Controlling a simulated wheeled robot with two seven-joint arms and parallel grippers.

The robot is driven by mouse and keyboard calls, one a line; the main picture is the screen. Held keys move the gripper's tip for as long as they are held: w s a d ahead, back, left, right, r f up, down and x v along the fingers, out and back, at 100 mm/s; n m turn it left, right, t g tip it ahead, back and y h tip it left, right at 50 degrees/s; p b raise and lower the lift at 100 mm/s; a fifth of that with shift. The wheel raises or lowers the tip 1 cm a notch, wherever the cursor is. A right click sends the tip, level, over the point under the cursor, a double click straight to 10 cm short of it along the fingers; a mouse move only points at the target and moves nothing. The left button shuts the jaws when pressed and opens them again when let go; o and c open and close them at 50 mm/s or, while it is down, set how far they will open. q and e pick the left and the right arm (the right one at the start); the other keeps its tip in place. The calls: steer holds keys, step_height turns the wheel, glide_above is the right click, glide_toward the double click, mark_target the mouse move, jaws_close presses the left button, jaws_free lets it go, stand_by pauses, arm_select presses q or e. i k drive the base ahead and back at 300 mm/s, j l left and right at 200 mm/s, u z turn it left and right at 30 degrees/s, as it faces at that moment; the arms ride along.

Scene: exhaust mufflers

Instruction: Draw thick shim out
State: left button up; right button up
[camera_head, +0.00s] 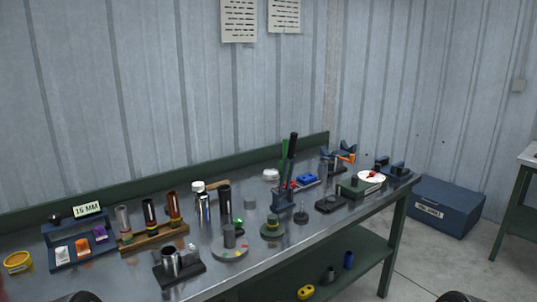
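I cannot pick out a thick shim with certainty at this size. A blue rack (66,255) at the left of the metal workbench (225,283) carries a sign (87,211) reading 15 MM and holds small white, orange and purple pieces. To its right, a wooden stand (155,241) holds several upright cylinders with coloured bands. Neither gripper shows. Only dark rounded parts, probably of my arms, show at the bottom edge, left and right.
A dark block (179,275) with a metal cup stands near the front edge. A round grey plate (231,252), a blue holder (283,196) with tall green and black handles, and a dial scale (370,178) stand farther right. A blue box (446,207) is on the floor.

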mark_target(101, 236)
steer(key=u, duration=1.25)
steer(key=i, duration=0.05)
